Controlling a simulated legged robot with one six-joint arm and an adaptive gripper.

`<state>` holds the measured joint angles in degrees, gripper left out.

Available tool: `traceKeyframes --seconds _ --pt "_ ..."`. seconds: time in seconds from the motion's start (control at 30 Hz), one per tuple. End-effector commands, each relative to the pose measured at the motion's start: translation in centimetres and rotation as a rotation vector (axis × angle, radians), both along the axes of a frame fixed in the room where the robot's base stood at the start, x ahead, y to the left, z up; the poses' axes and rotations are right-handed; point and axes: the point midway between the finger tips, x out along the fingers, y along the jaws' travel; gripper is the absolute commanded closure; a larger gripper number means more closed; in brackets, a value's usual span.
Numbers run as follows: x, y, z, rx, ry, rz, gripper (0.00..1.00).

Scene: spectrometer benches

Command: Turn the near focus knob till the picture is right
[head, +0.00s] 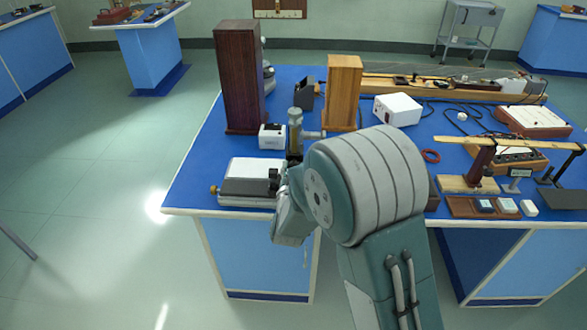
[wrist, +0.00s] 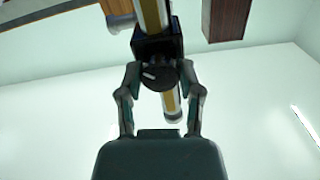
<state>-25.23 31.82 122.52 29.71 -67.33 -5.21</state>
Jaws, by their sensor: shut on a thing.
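The near focus knob (wrist: 158,77) is a round black knob with a pale mark on its face. It sits on a dark block of the instrument (wrist: 155,20), which has a white and yellow tube above and below it. My gripper (wrist: 159,80) is shut on the knob, one finger on each side. In the head view the grey upright instrument (head: 295,122) stands near the front left of the blue bench (head: 190,180). My arm hides the knob and most of my gripper there. No picture from the instrument can be made out.
A white-topped device (head: 252,172) lies at the bench's front left corner, close to my wrist. A tall dark wooden box (head: 238,80) and a lighter wooden box (head: 343,92) stand behind. A white box (head: 397,109) and wooden apparatus fill the right. Open floor lies left.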

Motion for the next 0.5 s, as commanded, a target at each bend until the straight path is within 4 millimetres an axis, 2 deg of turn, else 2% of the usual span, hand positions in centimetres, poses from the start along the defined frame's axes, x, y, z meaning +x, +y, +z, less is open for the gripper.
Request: traceKeyframes --seconds 0.5 --pt "0.02 0.0 0.02 0.467 -0.017 0.002 1.0"
